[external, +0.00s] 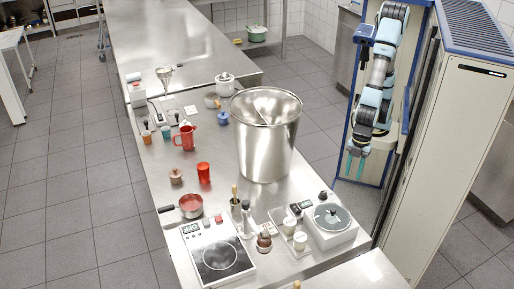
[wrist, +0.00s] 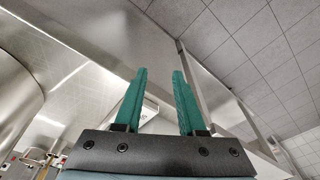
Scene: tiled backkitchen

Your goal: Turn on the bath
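I cannot tell for certain which thing is the bath. A white unit with a round grey top and a dark knob (external: 333,217) stands at the near right of the steel table. A white hot plate (external: 218,258) with a black square top, a small display and red buttons lies at the near left. My gripper (external: 355,165) hangs to the right of the table, clear of both units, with its teal fingers pointing down. In the wrist view my gripper (wrist: 160,95) has its two fingers apart with nothing between them.
A large steel pot (external: 265,145) stands mid-table, left of my gripper. Red pan (external: 190,206), red jug (external: 186,138), red cup (external: 203,172) and several small bottles crowd the table (external: 150,185). A tall white cabinet (external: 463,140) stands right of my arm.

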